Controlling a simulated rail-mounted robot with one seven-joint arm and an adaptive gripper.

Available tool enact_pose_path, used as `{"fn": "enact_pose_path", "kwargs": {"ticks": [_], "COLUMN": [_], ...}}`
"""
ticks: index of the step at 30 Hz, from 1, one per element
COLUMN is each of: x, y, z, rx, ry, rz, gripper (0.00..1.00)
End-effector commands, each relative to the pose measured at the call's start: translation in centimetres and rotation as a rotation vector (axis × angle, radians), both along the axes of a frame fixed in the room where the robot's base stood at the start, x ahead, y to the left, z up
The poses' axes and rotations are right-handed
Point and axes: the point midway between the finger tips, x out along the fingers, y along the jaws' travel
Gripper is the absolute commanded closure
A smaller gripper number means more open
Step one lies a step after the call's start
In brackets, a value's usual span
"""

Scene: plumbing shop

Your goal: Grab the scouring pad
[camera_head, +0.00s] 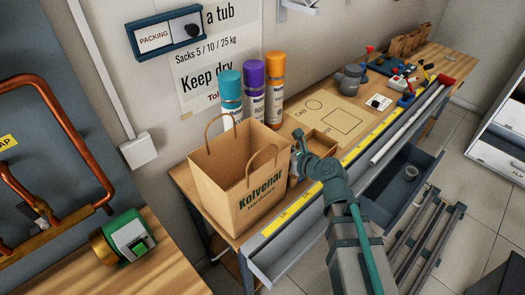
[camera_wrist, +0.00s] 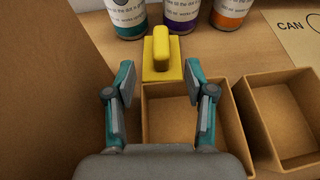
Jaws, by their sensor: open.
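A yellow pad (camera_wrist: 160,68) with an upright yellow grip on top appears to be the scouring pad. In the wrist view it sits on the wooden bench, beyond the far edge of an open box and in front of the spray cans. My gripper (camera_wrist: 167,86) is open and empty. Its two fingers are spread over the near box, with the yellow pad ahead of the gap between them and apart from both. In the head view my arm reaches in beside the paper bag, and I cannot make out the pad there.
Two open boxes stand side by side, the near one (camera_wrist: 147,127) below my fingers and another (camera_wrist: 243,112) to its right. A paper bag (camera_head: 232,178) stands close on the left. Teal, purple and orange cans (camera_head: 275,88) stand behind. An open drawer (camera_head: 408,196) juts out at the front.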

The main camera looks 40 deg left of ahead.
Motion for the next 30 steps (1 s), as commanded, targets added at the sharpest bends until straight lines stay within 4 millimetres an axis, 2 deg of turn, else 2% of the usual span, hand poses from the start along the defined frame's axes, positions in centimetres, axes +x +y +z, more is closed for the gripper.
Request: {"fn": "enact_pose_path", "kwargs": {"ticks": [4, 14, 22, 30], "x": [0.7, 1.3, 2.2, 2.2], "y": [2.3, 4.4, 7.7, 8.2], "z": [-0.8, -1.6, -2.7, -3.1], "rx": [0.0, -0.001, -0.001, 0.0], "ry": [0.0, -0.003, -0.002, -0.003], "rz": [0.001, 0.001, 0.0, -0.001], "gripper": [0.46, 0.46, 0.46, 0.46]}}
